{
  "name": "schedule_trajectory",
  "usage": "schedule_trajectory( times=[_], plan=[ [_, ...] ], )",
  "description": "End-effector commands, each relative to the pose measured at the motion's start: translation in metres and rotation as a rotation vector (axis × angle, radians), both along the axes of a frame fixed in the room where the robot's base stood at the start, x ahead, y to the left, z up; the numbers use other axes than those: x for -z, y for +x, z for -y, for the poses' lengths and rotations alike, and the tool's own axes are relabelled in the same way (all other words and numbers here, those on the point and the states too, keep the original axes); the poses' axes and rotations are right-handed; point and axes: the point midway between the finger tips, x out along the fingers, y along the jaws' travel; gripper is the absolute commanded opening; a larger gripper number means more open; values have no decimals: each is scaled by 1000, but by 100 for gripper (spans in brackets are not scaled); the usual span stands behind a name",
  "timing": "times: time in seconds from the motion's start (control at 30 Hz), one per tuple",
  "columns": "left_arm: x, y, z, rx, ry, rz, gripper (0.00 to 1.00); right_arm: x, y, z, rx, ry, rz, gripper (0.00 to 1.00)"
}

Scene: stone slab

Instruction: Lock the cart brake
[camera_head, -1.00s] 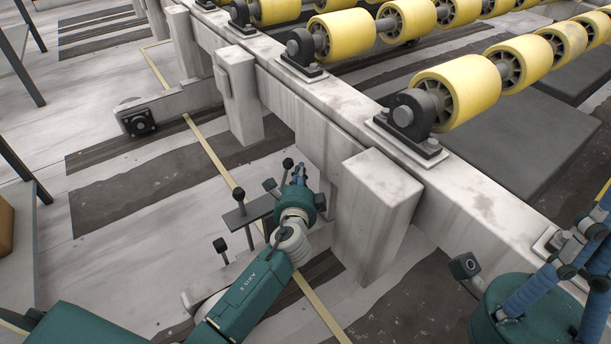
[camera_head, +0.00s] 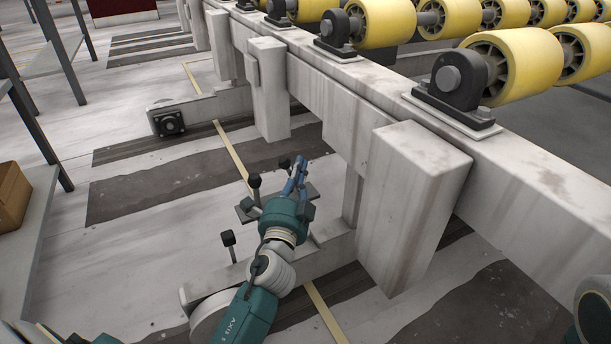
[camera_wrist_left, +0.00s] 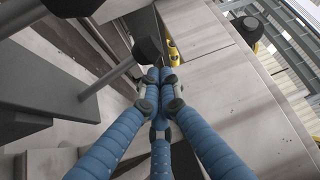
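My left gripper (camera_head: 298,165) reaches forward beside the pale roller frame. Its blue fingers are drawn together at the tips, with nothing visible between them in the left wrist view (camera_wrist_left: 158,78). A lever with a black knob (camera_head: 254,181) stands just left of the gripper on a dark plate. A shorter black-knobbed lever (camera_head: 229,239) stands nearer me, above a pale beam. Another black knob (camera_head: 284,162) shows right behind the fingertips; contact cannot be told. In the left wrist view a knob on a rod (camera_wrist_left: 145,22) is left of the fingers. Which lever is the cart brake is unclear. My right gripper is out of view.
The roller conveyor (camera_head: 350,85) with yellow rollers runs along the right. A thick pale post (camera_head: 410,200) stands right of my left arm. A shelf with a brown box (camera_head: 12,198) is at the left edge. The floor between is open.

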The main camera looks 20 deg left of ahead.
Motion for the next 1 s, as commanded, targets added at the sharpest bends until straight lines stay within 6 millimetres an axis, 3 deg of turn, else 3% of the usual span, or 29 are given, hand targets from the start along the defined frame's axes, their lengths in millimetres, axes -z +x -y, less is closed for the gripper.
schedule_trajectory(
  times=[0.77,1.0],
  plan=[
    [5,-8,-7,-10,0,-9,0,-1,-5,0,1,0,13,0],
    [11,-41,3,-7,-3,-10,0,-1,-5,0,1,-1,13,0]
  ],
)
